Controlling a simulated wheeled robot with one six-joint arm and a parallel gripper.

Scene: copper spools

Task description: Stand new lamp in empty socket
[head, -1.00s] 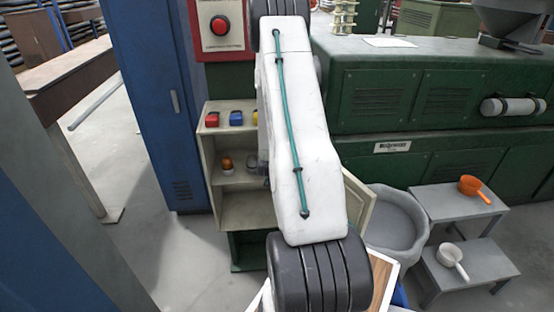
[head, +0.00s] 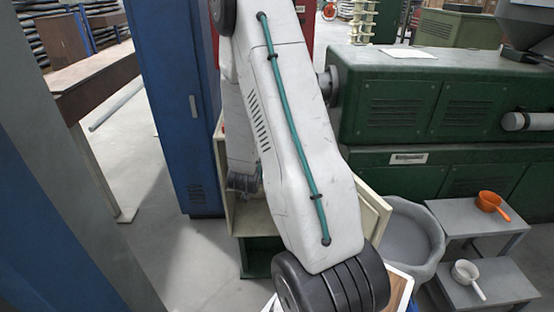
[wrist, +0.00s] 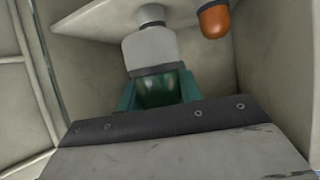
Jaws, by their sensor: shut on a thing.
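In the wrist view my gripper (wrist: 157,92) is shut on the new lamp (wrist: 150,50), its two green fingers on either side of the lamp's dark green glass. The lamp's pale grey body points away from me towards a cream shelf surface (wrist: 95,20). The empty socket is not clearly seen. In the head view my arm hides the lamp and the shelf.
An amber lamp (wrist: 214,20) with a dark collar stands close beside the held lamp. Cream cabinet walls (wrist: 280,60) are close on both sides. In the head view the cabinet's open door (head: 374,215) is right of my arm, near a grey bin (head: 408,240).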

